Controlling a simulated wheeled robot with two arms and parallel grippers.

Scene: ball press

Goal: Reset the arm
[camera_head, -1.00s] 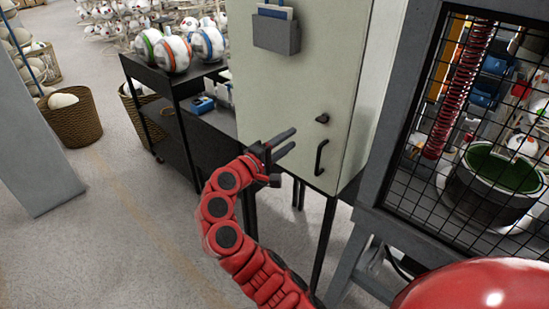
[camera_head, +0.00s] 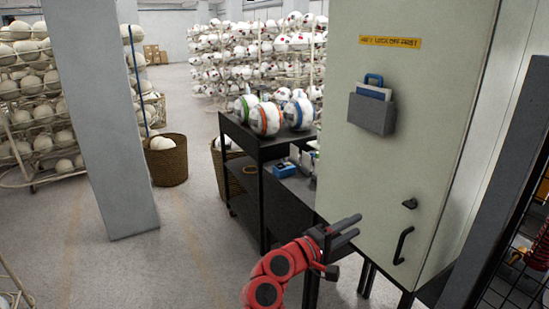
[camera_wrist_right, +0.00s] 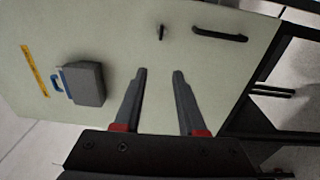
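My right gripper (camera_head: 350,227) is open and empty in front of the pale cabinet in the head view. Its red arm comes up from the bottom of the picture. In the right wrist view the two fingers of my right gripper (camera_wrist_right: 158,72) are spread apart with nothing between them, and the cabinet face lies beyond. My left gripper is not in view.
The cabinet (camera_head: 405,60) has a black handle (camera_head: 401,246), a knob and a grey holder (camera_head: 371,113). A dark cart (camera_head: 262,150) bears several balls. A grey pillar (camera_head: 95,120) stands left, near a wicker basket (camera_head: 168,165). Open floor lies between.

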